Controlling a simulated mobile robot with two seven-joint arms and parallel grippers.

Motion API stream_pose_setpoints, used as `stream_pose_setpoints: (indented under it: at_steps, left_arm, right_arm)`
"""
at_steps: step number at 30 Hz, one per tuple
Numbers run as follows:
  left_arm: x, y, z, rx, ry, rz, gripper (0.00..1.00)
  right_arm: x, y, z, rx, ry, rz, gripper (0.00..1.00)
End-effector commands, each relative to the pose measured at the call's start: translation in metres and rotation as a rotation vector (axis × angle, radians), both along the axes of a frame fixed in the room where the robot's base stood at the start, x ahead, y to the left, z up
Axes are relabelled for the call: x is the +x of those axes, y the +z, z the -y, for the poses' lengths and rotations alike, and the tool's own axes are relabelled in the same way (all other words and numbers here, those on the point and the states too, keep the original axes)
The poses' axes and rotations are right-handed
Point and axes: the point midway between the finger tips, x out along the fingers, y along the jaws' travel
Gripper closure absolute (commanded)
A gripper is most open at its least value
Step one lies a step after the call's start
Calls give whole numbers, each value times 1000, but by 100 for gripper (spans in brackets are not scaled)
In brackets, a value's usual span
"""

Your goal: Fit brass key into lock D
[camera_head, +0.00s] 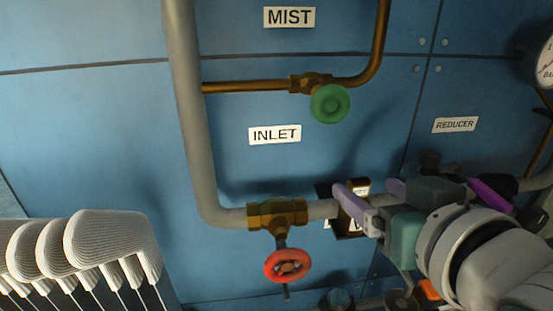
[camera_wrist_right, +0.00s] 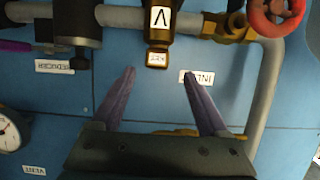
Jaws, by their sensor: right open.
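My right gripper (camera_head: 366,187) is open, with its lavender fingers pointing toward the pipe on the blue wall. In the right wrist view, the gripper (camera_wrist_right: 159,75) has nothing between its fingers. A brass-coloured block (camera_wrist_right: 159,28) with a white letter label and a smaller label hangs at the pipe just beyond the fingertips. The block (camera_head: 361,188) also shows in the head view, partly covered by the near finger. I cannot make out a separate brass key or a lock marked D. My left gripper is out of view.
A red handwheel (camera_head: 287,265) on a brass valve is left of the gripper. A green handwheel (camera_head: 330,103) is above. A grey pipe (camera_head: 187,120) runs down, then right. Ribbed white sock-like forms (camera_head: 110,245) stand lower left. A purple object (camera_head: 492,187) is at right.

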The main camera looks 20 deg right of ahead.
Motion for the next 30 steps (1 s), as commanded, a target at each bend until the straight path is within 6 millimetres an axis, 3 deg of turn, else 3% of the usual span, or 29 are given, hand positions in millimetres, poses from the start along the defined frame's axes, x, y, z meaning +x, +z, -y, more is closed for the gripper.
stream_pose_setpoints:
  at_steps: [10,19,30]
  left_arm:
    - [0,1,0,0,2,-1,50]
    - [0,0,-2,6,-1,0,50]
    - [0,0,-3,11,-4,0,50]
  right_arm:
    - [42,-16,16,0,0,0,22]
    - [46,-17,17,0,0,-1,22]
    - [46,-17,17,1,0,-1,64]
